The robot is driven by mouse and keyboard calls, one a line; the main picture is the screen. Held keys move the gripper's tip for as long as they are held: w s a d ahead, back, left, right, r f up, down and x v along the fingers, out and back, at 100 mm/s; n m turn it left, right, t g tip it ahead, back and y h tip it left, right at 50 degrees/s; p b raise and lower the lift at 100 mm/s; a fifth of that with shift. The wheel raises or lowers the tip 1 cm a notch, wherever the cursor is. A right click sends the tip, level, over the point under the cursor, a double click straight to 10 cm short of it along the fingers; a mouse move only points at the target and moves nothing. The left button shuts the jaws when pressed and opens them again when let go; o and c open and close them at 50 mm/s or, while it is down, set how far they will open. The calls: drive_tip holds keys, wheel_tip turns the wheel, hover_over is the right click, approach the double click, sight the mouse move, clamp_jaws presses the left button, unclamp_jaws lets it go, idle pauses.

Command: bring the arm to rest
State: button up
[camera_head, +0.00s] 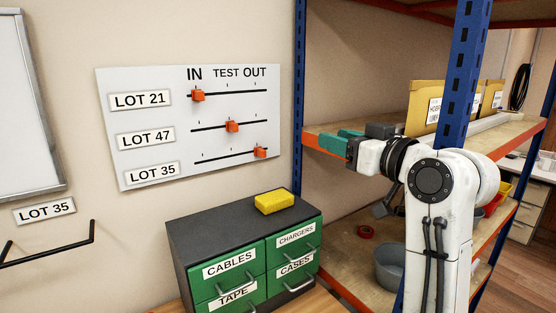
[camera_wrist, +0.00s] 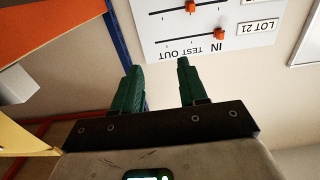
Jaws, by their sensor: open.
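My gripper (camera_head: 331,141) is at the shelf rack, in front of its upper board, with its green fingers pointing left toward the wall. In the wrist view my gripper (camera_wrist: 160,82) shows two green fingers apart, with nothing between them. My white arm (camera_head: 447,230) rises at the right in the head view and bends at the elbow toward the gripper. The gripper touches nothing that I can make out.
A lot board (camera_head: 140,83) with orange sliders hangs on the wall. A drawer cabinet (camera_head: 190,229) with a yellow sponge (camera_head: 274,201) on top stands below it. The rack's blue post (camera_head: 299,60) is close to the gripper. Yellow folders (camera_head: 424,98) and a grey bucket (camera_head: 389,265) are on the shelves.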

drive_tip(key=s+d+f+m+g+h+b, duration=0.1)
drive_tip(key=s+f, duration=0.4)
drive_tip(key=f, duration=0.9)
drive_tip(key=s+d+f+m+g+h+b, duration=0.2)
drive_tip(key=s+d+f, duration=0.3)
drive_tip(key=f, duration=0.9)
drive_tip(key=s+d+f+m+g+h+b, duration=0.1)
drive_tip(key=s+f, duration=0.4)
drive_tip(key=f, duration=0.9)
drive_tip(key=shift+s+d+f+g+h+b, duration=0.15)
drive_tip(key=shift+d+g+h+b, duration=0.65)
drive_tip(key=shift+d+g+h, duration=0.4)
drive_tip(key=s+d+f+m+g+h+b, duration=0.1)
drive_tip(key=s+d+f+g, duration=0.1)
drive_tip(key=s+f, duration=0.4)
drive_tip(key=s+d+f+m+g+h+b, duration=0.1)
drive_tip(key=s+f, duration=0.6)
drive_tip(key=s, duration=0.7)
drive_tip(key=s+d+f+m+g+h+b, duration=0.1)
drive_tip(key=s+d+f+g+b, duration=0.1)
drive_tip(key=s+f, duration=0.4)
drive_tip(key=s+d+g, duration=0.1)
drive_tip(key=s+g, duration=0.1)
drive_tip(key=s, duration=0.2)
drive_tip(key=shift+d+f+g+h, duration=0.3)
drive_tip(key=shift+d+f+h, duration=0.05)
drive_tip(key=shift+f+h, duration=0.05)
